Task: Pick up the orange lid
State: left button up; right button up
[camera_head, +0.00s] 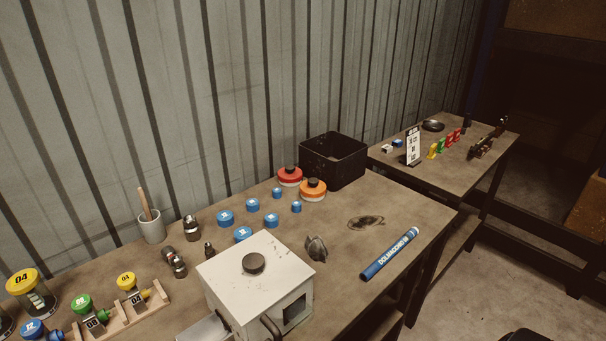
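The orange lid (313,187) is a round cap with a dark knob on top and a pale lower rim. It sits on the wooden workbench (340,262) towards the back, in front of the black bin. A similar red lid (289,176) stands just behind and left of it, very close or touching; I cannot tell which. Neither of my grippers can be made out in the head view. A dark shape at the bottom right edge is too cut off to identify.
A black bin (334,160) stands behind the lids. Several small blue caps (270,220) lie to their left. A white box machine (256,282) stands at the front. A blue tube (391,254) lies near the right edge. A second table (462,183) stands beyond.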

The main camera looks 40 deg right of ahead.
aim_at(312, 187)
jog(key=z, duration=1.2)
jog(key=i+l+u, duration=0.2)
jog(key=l, duration=0.75)
jog(key=l+u, duration=0.2)
jog(key=l, duration=0.8)
